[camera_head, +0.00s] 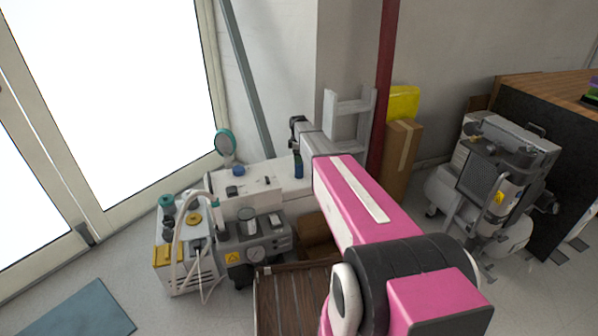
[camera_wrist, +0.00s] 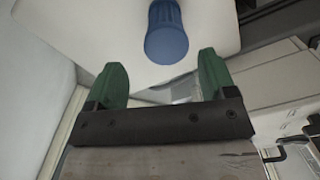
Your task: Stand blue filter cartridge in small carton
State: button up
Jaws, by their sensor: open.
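The blue filter cartridge (camera_head: 299,168) stands upright on the right part of a white equipment top in the head view. In the wrist view the cartridge (camera_wrist: 167,38) is a ribbed blue cylinder, beyond the fingertips and roughly centred between their lines. My gripper (camera_wrist: 163,78) is open and empty, its two green fingers apart and not touching the cartridge. In the head view my gripper (camera_head: 296,124) is small and dark, above and behind the cartridge. A brown carton (camera_head: 314,230), partly hidden by my arm, sits low beside the equipment; I cannot tell whether it is the small carton.
A slatted wooden surface (camera_head: 285,295) is in front. A tall carton (camera_head: 401,160) stands behind the red post (camera_head: 384,80). A compressor (camera_head: 490,180) is at right.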

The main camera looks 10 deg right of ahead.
aim_at(298, 166)
jog(key=shift+s+f, duration=0.2)
jog(key=shift+f, duration=1.25)
jog(key=shift+s+f, duration=0.15)
jog(key=shift+f, duration=1.3)
jog(key=c, duration=1.1)
jog(key=shift+r, duration=0.1)
